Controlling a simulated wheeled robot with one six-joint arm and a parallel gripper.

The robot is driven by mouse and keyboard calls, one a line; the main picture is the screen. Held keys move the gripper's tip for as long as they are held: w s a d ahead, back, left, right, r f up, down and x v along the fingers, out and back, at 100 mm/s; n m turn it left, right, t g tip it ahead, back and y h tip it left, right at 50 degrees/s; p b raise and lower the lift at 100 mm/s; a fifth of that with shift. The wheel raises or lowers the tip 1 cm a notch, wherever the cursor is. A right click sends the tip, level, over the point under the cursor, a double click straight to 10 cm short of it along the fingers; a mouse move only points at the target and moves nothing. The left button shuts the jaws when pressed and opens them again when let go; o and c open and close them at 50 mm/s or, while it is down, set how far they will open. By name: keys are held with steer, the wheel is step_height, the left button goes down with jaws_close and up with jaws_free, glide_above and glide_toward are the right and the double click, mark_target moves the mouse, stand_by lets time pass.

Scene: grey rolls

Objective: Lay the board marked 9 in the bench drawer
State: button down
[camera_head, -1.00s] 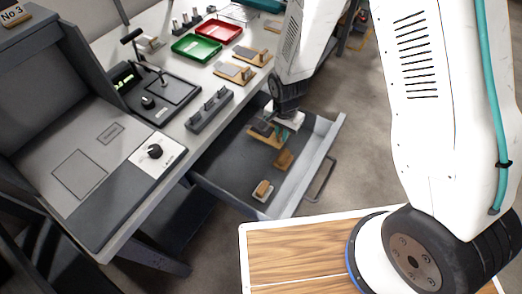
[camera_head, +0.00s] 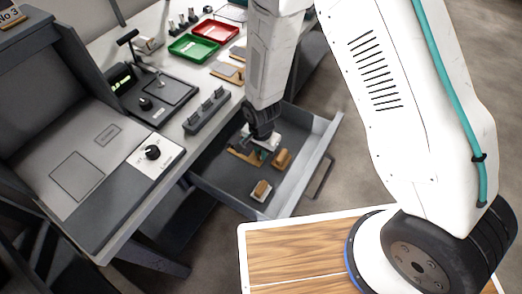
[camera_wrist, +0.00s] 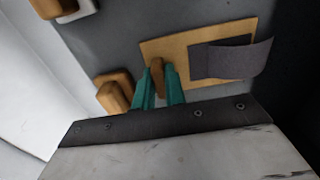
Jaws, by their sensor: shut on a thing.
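A tan board (camera_wrist: 212,75) with a grey strip (camera_wrist: 225,60) and an upright wooden grip piece fills the upper right of the wrist view. My gripper (camera_wrist: 164,92) has teal fingers shut on that grip piece. In the head view the board (camera_head: 240,156) is partly hidden under my gripper (camera_head: 263,152), low inside the open bench drawer (camera_head: 218,181). The board looks flat, but I cannot tell whether it touches the drawer floor. No number on it can be read.
Two wooden blocks, one brown (camera_head: 283,158) and one on a pale base (camera_head: 261,188), stand in the drawer to the right of and below the board. The bench top holds a green tray (camera_head: 195,47), a red tray (camera_head: 214,31) and other boards (camera_head: 227,72).

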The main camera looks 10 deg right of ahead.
steer(key=c, duration=1.5)
jaws_free()
steer(key=shift+o, duration=0.2)
step_height(320, 180, up, 12)
steer(key=shift+r, duration=0.15)
steer(key=s+d+r+n, duration=0.2)
steer(key=d+r, duration=0.4)
steer(key=r, duration=0.4)
steer(key=s+d+r+n, duration=0.2)
steer(key=s+d+r, duration=0.1)
steer(key=d+r, duration=0.55)
steer(key=s+d+r+n+t, duration=0.1)
steer(key=s+d+r+n, duration=0.2)
steer(key=s+d+r, duration=0.3)
steer(key=s+r, duration=0.5)
steer(key=s, duration=0.3)
steer(key=shift+s+d+n, duration=0.15)
steer(key=shift+s+n, duration=0.15)
steer(key=shift+r, duration=0.1)
